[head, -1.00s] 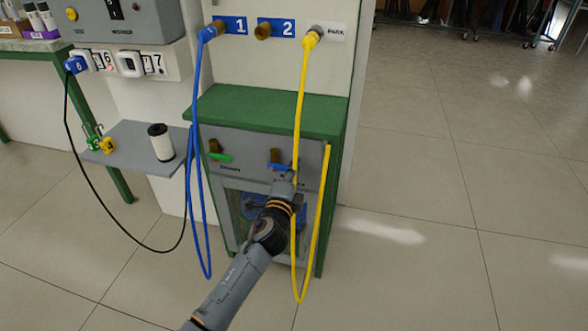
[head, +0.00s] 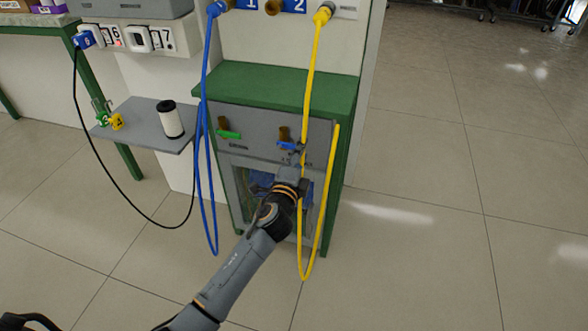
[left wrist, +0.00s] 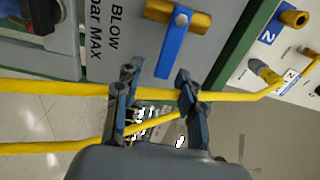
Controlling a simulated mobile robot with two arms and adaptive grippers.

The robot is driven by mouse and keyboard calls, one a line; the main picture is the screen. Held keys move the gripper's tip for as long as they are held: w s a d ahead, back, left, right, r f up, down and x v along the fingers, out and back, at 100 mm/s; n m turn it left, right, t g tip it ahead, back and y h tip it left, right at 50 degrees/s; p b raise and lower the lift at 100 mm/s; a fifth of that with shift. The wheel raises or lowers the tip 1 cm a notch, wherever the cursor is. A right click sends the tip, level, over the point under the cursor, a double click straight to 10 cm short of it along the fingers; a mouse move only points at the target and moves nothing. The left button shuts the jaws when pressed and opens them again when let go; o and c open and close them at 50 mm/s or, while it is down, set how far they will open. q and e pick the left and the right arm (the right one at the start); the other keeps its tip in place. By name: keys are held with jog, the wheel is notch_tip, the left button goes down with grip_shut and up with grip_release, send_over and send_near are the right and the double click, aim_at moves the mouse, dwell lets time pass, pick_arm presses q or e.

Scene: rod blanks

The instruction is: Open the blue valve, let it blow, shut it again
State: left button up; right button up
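The blue valve handle (head: 287,146) is on the grey front panel of the green-topped cabinet, set crosswise to its brass pipe (head: 284,133). In the left wrist view the blue handle (left wrist: 175,45) points from the brass pipe (left wrist: 180,16) toward my gripper, next to the lettering "BLOW". My left gripper (left wrist: 155,78) is open, its two fingers apart, and the handle's tip shows between the fingertips. Whether they touch it I cannot tell. In the head view the left gripper (head: 297,160) is just below the handle. My right gripper is not in view.
A green-handled valve (head: 229,134) is left of the blue one. A blue hose (head: 208,150) hangs further left. A shelf (head: 140,128) holds a white cylinder (head: 171,120).

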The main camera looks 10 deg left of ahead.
pick_arm(q)
jog(key=s, duration=1)
jog(key=shift+a, duration=0.2)
